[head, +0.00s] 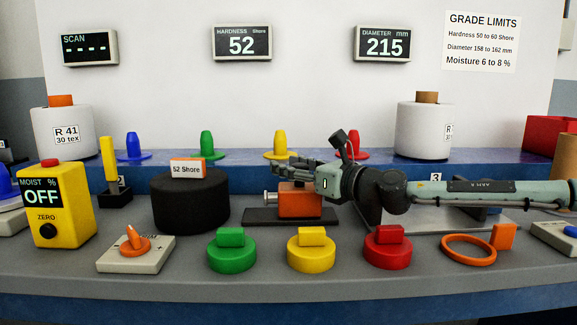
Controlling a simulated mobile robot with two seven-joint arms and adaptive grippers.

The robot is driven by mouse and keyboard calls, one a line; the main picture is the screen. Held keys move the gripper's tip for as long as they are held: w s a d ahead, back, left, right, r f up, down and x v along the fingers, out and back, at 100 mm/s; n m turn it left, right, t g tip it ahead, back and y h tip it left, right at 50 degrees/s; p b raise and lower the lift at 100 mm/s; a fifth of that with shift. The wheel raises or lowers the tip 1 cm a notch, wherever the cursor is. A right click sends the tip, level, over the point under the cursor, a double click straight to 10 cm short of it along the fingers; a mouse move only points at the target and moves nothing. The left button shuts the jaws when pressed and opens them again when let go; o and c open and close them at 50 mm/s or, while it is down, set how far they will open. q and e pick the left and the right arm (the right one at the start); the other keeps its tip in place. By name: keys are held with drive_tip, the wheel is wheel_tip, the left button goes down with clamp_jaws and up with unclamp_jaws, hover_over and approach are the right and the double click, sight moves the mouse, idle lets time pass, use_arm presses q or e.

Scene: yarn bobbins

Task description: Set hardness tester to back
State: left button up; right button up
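The likely hardness tester is an orange block (300,203) with a silver tip pointing left, low on a dark flat base (262,218). My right gripper (284,167) reaches in from the right, its fingers pointing left directly over the orange block. The fingers overlap the block's top, so I cannot tell whether they touch or grip it. A black cylinder (190,205) with a "52 Shore" label stands to the left, apart from the silver tip. The hardness display (241,43) on the wall reads 52. My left gripper is not in view.
A yellow moisture meter (58,205) reads OFF. An orange knob (134,241) sits on a pale plate. Green (232,250), yellow (311,250) and red (387,248) capped discs and an orange ring (468,250) line the front. Yarn bobbins (65,135) (424,132) stand behind.

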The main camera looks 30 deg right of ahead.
drive_tip(key=shift+a, duration=0.1)
wheel_tip(320, 180, up, 10)
idle(0.5)
drive_tip(key=shift+f, duration=0.1)
idle(0.4)
